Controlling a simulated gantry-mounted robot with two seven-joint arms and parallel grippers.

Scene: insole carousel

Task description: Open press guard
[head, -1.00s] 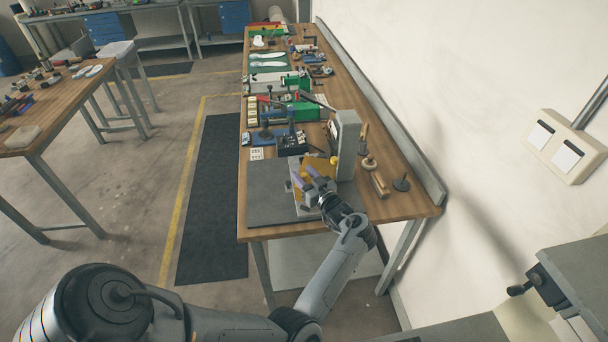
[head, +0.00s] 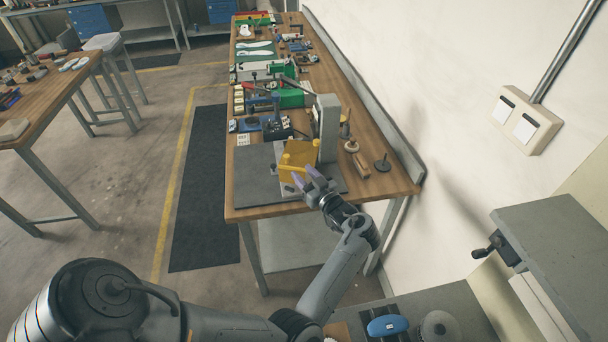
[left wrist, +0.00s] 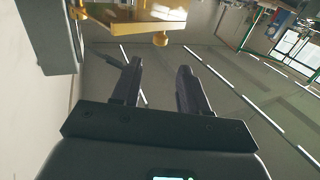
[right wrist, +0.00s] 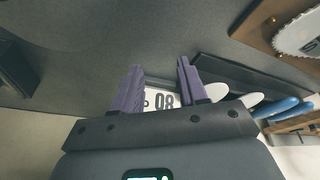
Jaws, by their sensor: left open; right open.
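The press (head: 327,125) is a grey upright column on a grey base near the front end of the long wooden bench. Its guard (head: 298,158) is a yellow panel with yellow bars on the press's near side. I cannot tell how far it is swung. My left gripper (head: 306,176) is open and empty, just in front of the guard and apparently apart from it. In the left wrist view, the yellow guard (left wrist: 125,18) with a round knob lies beyond the open fingers (left wrist: 158,68). My right gripper (right wrist: 161,70) is open and empty, seen only in the right wrist view.
A dark mat (head: 255,175) lies on the bench beside the press. A blue fixture (head: 276,127) stands behind it, and a wooden block (head: 361,165) and a dark stand (head: 382,163) to its right. The right wrist view shows an "08" label (right wrist: 163,101) and blue-handled tools (right wrist: 283,108).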

